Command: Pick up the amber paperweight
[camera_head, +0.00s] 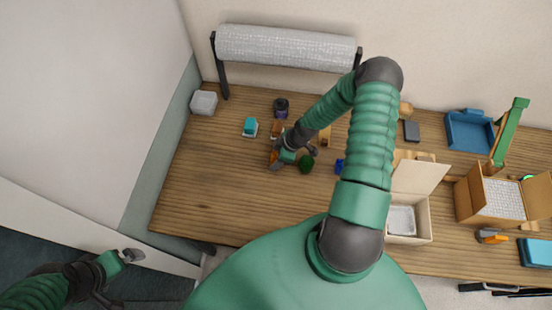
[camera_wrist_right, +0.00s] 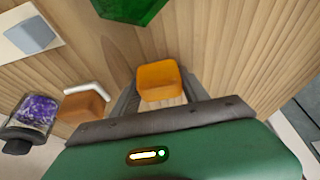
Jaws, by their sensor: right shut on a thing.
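The amber paperweight (camera_wrist_right: 158,82) is a small orange-yellow block with rounded edges. In the right wrist view it sits between the two grey fingers of my right gripper, which are shut on it. In the head view my right gripper (camera_head: 293,158) is over the left-middle part of the table, and I cannot clearly make out the paperweight there. Whether it is clear of the tabletop I cannot tell. My left gripper (camera_head: 132,256) is at the lower left, off the table, and its jaw opening is unclear.
A dark green block (camera_head: 306,165) is close to my right gripper; a green block also shows in the wrist view (camera_wrist_right: 130,6). A brown block (camera_wrist_right: 83,104) and a purple jar (camera_head: 281,107) are nearby. Boxes (camera_head: 468,200) crowd the right. The table's left front is clear.

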